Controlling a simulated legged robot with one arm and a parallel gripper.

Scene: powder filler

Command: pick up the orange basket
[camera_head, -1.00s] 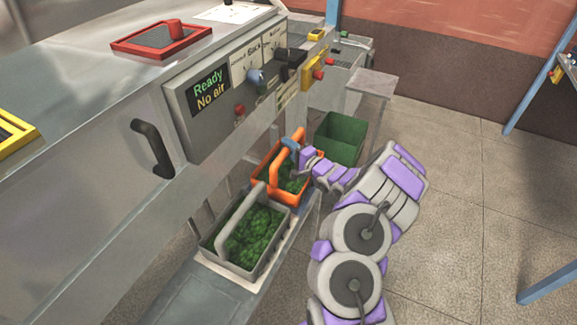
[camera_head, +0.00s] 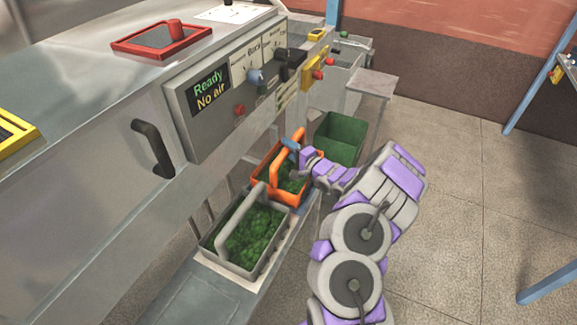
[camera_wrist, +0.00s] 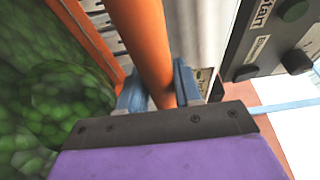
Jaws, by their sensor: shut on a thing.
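The orange basket (camera_head: 266,183) holds green leafy stuff and stands on the conveyor shelf below the control panel, between a grey basket and a green bin. My gripper (camera_head: 291,145) is at the top of its handle. In the wrist view my gripper (camera_wrist: 158,88) has its blue fingers on both sides of the orange handle (camera_wrist: 147,40), shut on it. The basket's orange rim (camera_wrist: 88,38) and green contents also show there. My forearm hides part of the basket's right side in the head view.
A grey basket (camera_head: 211,243) with green contents stands close in front of the orange one. A green bin (camera_head: 340,138) stands just behind. The machine's control panel (camera_head: 240,90) overhangs on the left.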

